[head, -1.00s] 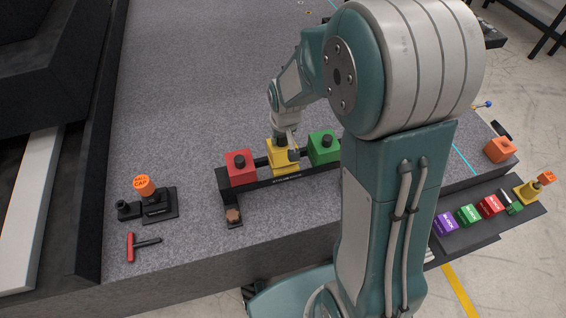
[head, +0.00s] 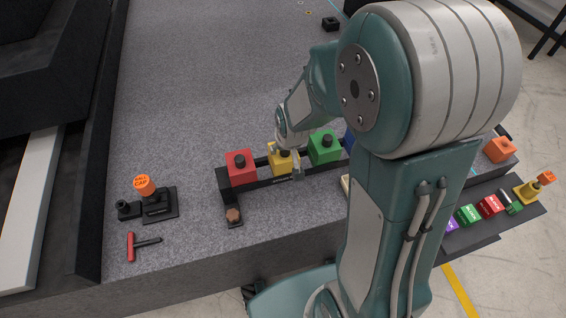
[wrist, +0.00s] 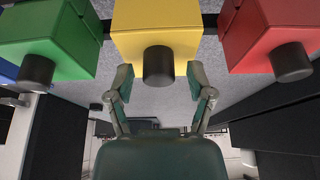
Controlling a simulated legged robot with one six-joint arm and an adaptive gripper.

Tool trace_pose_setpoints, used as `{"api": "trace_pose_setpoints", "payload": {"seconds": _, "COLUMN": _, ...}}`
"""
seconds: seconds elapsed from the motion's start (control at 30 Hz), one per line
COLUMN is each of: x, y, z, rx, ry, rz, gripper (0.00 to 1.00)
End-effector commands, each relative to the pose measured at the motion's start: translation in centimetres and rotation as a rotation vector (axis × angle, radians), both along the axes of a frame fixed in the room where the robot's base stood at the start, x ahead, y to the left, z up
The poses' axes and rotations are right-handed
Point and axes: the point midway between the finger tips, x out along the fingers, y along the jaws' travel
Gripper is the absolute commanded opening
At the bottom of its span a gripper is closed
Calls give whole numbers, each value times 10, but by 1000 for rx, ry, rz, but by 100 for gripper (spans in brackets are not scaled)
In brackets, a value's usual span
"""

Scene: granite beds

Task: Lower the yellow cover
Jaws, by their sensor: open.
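The yellow cover (head: 278,163) is a block with a dark knob on top, in the black rack (head: 258,184) between the red and green covers. In the wrist view the yellow cover (wrist: 158,28) fills the top middle, its black knob (wrist: 158,66) pointing toward me. My gripper (wrist: 162,82) is open, with one finger on each side of the knob's end and a gap to both. Whether the cover is raised is hard to tell.
The red cover (head: 241,168) and green cover (head: 324,149) stand close on either side. A blue cover (head: 348,141) is mostly hidden by my arm. An orange cap (head: 145,185) on a black stand and a red-handled tool (head: 131,246) lie to the left.

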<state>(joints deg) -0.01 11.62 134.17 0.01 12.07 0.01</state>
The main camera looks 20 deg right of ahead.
Motion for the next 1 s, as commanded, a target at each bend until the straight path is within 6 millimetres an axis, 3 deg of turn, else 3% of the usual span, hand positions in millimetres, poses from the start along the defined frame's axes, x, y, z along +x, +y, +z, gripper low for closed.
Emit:
{"api": "trace_pose_setpoints", "payload": {"seconds": 0.5, "x": -19, "y": 0, "z": 49, "rx": 0, "ry": -4, "rz": 0, "gripper": 69}}
{"api": "trace_pose_setpoints", "payload": {"seconds": 0.87, "x": -21, "y": 0, "z": 52, "rx": 0, "ry": -1, "rz": 0, "gripper": 69}}
{"api": "trace_pose_setpoints", "payload": {"seconds": 1.0, "x": -24, "y": 0, "z": 62, "rx": 0, "ry": -5, "rz": 0, "gripper": 69}}
